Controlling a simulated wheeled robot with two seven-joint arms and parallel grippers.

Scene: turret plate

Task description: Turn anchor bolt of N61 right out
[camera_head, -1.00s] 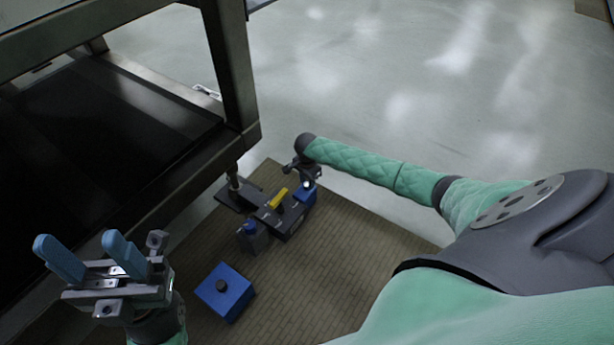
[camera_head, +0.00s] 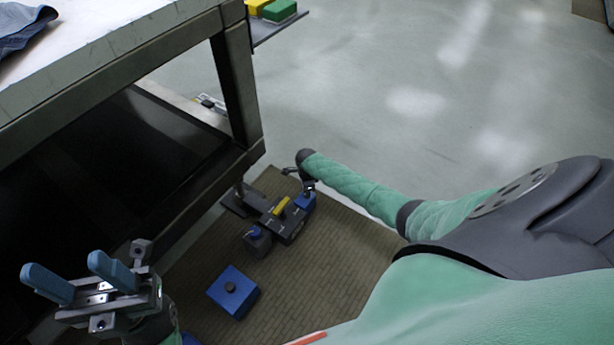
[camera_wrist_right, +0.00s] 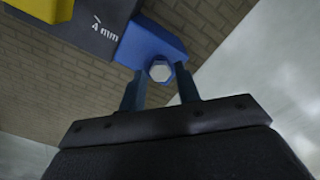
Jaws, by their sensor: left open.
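A dark block (camera_head: 290,228) with a yellow bar (camera_head: 282,207) stands on the floor by the bench's foot. A blue piece (camera_head: 306,202) is at its right end; it also shows in the right wrist view (camera_wrist_right: 150,42). There, a pale hex bolt head (camera_wrist_right: 160,71) sits at the blue piece's edge. My right gripper (camera_wrist_right: 160,84) is open, its two fingers apart on either side of the bolt head; contact cannot be told. A "4 mm" mark is readable, but no N61 label. My left gripper (camera_head: 68,275) is open and empty at lower left.
A bench (camera_head: 190,50) with dark metal legs stands at left, its foot (camera_head: 240,203) beside the block. A small dark and blue container (camera_head: 257,242) and a blue box with a black knob (camera_head: 233,292) stand on the brown mat (camera_head: 320,275).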

